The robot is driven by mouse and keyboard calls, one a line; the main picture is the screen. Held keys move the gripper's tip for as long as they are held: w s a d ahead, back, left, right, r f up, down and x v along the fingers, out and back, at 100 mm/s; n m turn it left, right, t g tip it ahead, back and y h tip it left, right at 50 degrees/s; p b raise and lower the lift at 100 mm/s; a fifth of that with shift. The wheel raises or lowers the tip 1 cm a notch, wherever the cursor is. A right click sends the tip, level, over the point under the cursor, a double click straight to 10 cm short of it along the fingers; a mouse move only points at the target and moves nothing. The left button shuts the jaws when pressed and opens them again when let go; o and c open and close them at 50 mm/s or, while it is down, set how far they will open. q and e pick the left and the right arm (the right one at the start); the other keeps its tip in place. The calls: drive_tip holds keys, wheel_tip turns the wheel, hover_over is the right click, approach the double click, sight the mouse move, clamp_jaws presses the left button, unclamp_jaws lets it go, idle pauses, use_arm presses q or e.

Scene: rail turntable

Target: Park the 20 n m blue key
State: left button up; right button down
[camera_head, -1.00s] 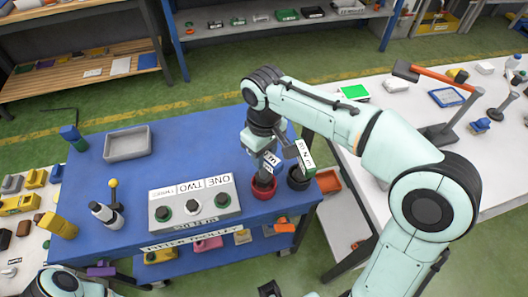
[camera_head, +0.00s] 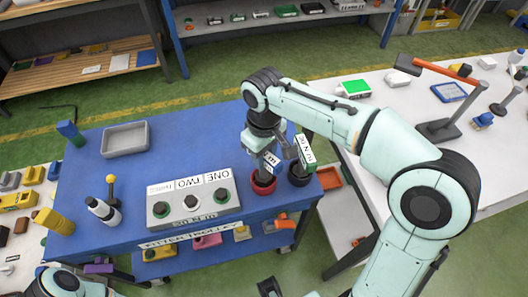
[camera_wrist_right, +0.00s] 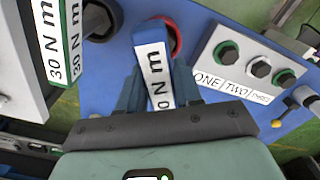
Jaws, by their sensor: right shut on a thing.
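My right gripper (camera_head: 268,152) is shut on a key with a white label (camera_head: 271,160), above the right end of the blue trolley top (camera_head: 130,177). My left gripper is out of view.
A grey box with several knobs (camera_head: 238,208), marked ONE and TWO, lies just left of the red ring. A white table (camera_head: 380,105) stands at right.

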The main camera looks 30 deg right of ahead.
drive_tip(key=shift+f+b, duration=0.65)
drive_tip(key=shift+f, duration=0.3)
drive_tip(key=c, duration=0.7)
unclamp_jaws()
wheel_tip(320, 180, up, 13)
drive_tip(key=p, duration=0.3)
drive_tip(key=shift+r, duration=0.15)
